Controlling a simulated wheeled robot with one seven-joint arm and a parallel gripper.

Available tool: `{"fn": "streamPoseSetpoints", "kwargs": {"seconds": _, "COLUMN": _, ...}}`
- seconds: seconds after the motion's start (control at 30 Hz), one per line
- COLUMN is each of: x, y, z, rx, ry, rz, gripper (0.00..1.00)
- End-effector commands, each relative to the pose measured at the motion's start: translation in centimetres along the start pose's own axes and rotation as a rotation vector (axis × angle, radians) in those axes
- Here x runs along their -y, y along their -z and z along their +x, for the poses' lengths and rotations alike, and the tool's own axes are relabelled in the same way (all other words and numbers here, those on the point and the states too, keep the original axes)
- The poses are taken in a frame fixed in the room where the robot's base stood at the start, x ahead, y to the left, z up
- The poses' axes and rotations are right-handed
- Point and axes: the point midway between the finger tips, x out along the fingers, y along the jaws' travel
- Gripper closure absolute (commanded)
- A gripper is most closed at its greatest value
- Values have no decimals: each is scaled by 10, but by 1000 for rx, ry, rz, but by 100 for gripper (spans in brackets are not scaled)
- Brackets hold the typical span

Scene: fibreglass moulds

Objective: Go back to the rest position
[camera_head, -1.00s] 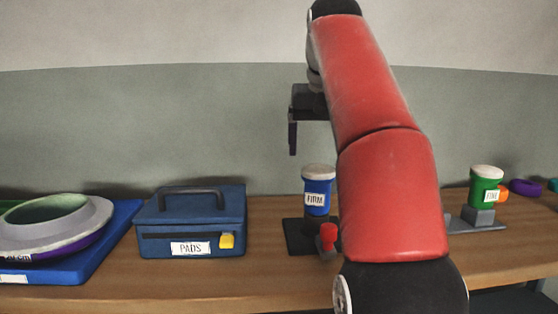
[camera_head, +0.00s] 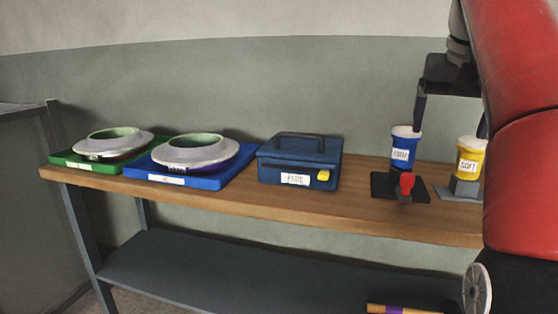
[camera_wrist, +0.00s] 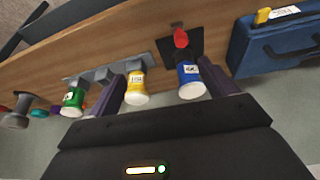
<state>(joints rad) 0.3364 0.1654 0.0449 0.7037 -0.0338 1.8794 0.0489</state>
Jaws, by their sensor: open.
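My gripper (camera_head: 450,118) is raised above the right part of the wooden bench, its two dark fingers apart with nothing between them. In the head view the left finger hangs just above the blue labelled pot (camera_head: 404,148). The right finger is partly hidden by my red arm, near the yellow SOFT pot (camera_head: 470,158). In the wrist view the open fingers (camera_wrist: 160,72) reach toward the bench, with the yellow pot (camera_wrist: 137,88) between them and the blue pot (camera_wrist: 189,80) near the right finger. Whether they touch a pot is unclear.
A blue PADS box (camera_head: 300,162) stands mid-bench. A blue tray (camera_head: 222,180) and a green tray (camera_head: 72,163) hold grey ring moulds on the left. The blue pot's dark stand has a red knob (camera_head: 406,184). A green pot (camera_wrist: 73,100) shows in the wrist view.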

Motion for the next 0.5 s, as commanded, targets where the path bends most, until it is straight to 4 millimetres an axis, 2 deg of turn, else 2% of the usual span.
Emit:
{"fn": "streamPoseSetpoints", "kwargs": {"seconds": 0.33, "x": 12, "y": -14, "z": 6, "rx": -7, "ry": 9, "rz": -32, "gripper": 16}}
{"fn": "streamPoseSetpoints", "kwargs": {"seconds": 0.5, "x": 20, "y": -27, "z": 13, "rx": -13, "ry": 17, "rz": -57, "gripper": 16}}
